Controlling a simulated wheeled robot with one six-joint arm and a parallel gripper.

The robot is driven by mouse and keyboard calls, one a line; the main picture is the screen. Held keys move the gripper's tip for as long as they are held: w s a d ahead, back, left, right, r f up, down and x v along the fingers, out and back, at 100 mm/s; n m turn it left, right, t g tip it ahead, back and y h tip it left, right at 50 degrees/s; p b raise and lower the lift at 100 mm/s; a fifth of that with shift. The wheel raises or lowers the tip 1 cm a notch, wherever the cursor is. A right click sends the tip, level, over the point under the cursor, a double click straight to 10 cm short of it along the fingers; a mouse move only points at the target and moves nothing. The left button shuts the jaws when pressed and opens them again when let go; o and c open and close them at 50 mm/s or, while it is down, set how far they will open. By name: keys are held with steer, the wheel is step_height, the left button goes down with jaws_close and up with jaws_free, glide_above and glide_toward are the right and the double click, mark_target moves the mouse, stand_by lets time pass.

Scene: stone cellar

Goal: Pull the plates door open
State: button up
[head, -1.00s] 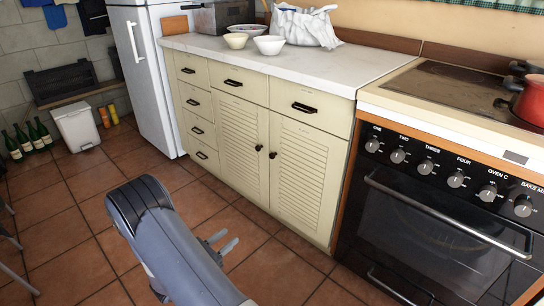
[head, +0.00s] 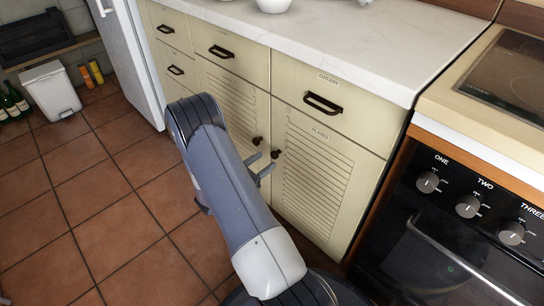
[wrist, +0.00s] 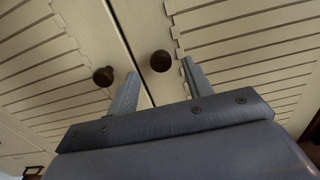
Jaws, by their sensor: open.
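The plates door (head: 312,185) is the right-hand of two cream slatted doors, with a small "plates" label near its top. It looks shut, flush with its neighbour. Its dark round knob (head: 277,154) is at its upper left edge. My gripper (head: 268,160) is open, just in front of this knob. In the wrist view the plates knob (wrist: 161,61) lies midway between the two fingertips (wrist: 160,66). I cannot tell whether the tips reach around it. The left door's knob (wrist: 103,76) lies outside the left finger.
The left slatted door (head: 230,95) is beside the plates door. Drawers with dark handles (head: 322,103) are above, under a white countertop (head: 340,45). A black oven (head: 440,235) stands close on the right. Tiled floor (head: 110,200) is open on the left.

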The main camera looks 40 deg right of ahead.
mark_target(273, 156)
steer(key=shift+w+d+b, duration=0.15)
steer(key=shift+d+b, duration=0.2)
steer(key=shift+d, duration=1.85)
jaws_close()
